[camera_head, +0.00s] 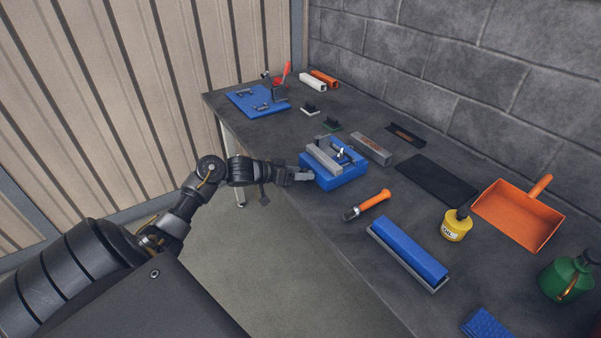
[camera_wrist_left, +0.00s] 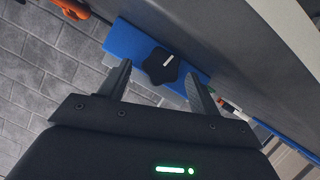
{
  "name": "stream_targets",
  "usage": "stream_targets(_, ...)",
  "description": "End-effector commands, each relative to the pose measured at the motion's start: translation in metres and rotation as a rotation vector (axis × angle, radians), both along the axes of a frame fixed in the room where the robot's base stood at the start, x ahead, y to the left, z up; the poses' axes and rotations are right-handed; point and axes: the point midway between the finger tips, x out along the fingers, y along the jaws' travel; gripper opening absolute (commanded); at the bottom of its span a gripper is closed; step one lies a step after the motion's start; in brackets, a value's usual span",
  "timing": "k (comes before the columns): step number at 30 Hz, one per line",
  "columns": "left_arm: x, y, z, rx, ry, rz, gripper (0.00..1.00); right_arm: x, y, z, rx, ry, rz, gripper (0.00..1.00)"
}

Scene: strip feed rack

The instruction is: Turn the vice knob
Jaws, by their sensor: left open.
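The blue vice (camera_head: 335,175) with grey jaws stands on the dark workbench, near its front edge. Its black star-shaped knob (camera_wrist_left: 161,66) with a white mark shows in the left wrist view, on the vice's blue face. In the head view the knob is hidden. My left gripper (camera_head: 307,175) is at the left side of the vice. In the left wrist view its open fingers (camera_wrist_left: 160,85) point at the knob, one to each side, with gaps between fingers and knob. My right gripper is not in view.
An orange-handled tool (camera_head: 372,201) and a blue bar on a grey base (camera_head: 410,253) lie right of the vice. A yellow oil can (camera_head: 456,225), an orange dustpan (camera_head: 515,217) and a green can (camera_head: 567,279) stand farther right. A blue board (camera_head: 245,98) lies at the far end.

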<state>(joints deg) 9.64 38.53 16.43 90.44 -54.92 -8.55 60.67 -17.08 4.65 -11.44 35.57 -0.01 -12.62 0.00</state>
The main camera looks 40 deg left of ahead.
Motion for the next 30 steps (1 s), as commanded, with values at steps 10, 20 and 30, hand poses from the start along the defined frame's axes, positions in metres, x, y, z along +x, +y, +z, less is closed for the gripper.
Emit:
stream_targets(10, 0.006, -0.0026, -0.0026, 0.002, 0.001, 0.0, 0.63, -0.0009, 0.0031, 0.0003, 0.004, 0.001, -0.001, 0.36)
stream_targets(20, 0.0057, -0.0024, -0.0025, 0.0, 0.0, 0.001, 0.26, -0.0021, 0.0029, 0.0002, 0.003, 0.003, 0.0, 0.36)
stream_targets(30, 0.0053, -0.0031, -0.0017, 0.032, -0.007, 0.0, 0.18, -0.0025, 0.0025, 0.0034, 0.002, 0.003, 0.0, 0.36)
